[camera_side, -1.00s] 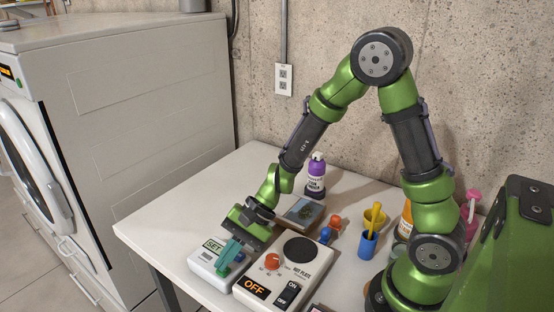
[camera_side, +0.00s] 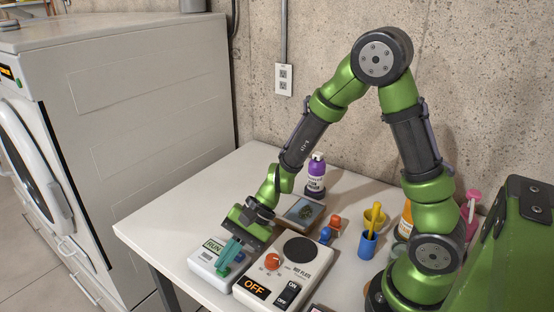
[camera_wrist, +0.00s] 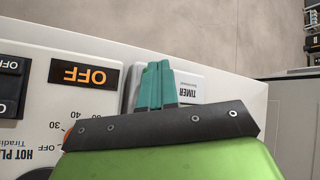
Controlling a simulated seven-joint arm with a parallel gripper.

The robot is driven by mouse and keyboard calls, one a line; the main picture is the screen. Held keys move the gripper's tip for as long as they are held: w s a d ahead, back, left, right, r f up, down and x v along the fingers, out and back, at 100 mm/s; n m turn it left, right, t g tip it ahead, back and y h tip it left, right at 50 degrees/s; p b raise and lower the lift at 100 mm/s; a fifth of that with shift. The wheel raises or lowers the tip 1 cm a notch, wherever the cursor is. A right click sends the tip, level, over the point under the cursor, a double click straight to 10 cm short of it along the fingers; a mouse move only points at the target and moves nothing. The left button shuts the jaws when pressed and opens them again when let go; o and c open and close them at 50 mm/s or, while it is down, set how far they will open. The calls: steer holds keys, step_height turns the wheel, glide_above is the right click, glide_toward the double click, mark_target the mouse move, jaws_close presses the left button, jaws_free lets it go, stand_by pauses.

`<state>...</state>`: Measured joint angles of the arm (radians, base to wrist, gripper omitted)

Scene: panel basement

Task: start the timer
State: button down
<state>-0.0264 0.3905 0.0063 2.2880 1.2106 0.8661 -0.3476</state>
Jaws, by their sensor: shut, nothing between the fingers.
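The timer (camera_side: 203,262) is a white box near the table's front left edge, and its green display reads RUN in the side view. In the wrist view the timer (camera_wrist: 188,90) shows its TIMER label upside down. My gripper (camera_side: 226,262) is shut and empty, with its teal fingertips pointing down at the timer's top. In the wrist view the closed fingers (camera_wrist: 155,85) cover part of the timer. The fingers hide the spot beneath the tips, so I cannot tell whether they touch it.
A hot plate (camera_side: 262,285) reading OFF stands just right of the timer. The table's left part (camera_side: 180,215) is clear.

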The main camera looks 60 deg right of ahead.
mark_target(231, 268)
steer(key=shift+r, duration=0.55)
steer(key=shift+r, duration=2.5)
steer(key=shift+s+d+f, duration=0.15)
steer(key=shift+s+f, duration=0.1)
steer(key=shift+s, duration=0.05)
steer(key=s+d+r+n+t+h, duration=0.4)
steer(key=s+d+r+n+h, duration=0.2)
steer(key=s+d+r, duration=0.5)
step_height(231, 268, up, 2)
steer(key=n, duration=0.2)
steer(key=shift+n+h, duration=0.3)
steer(key=shift+h, duration=0.1)
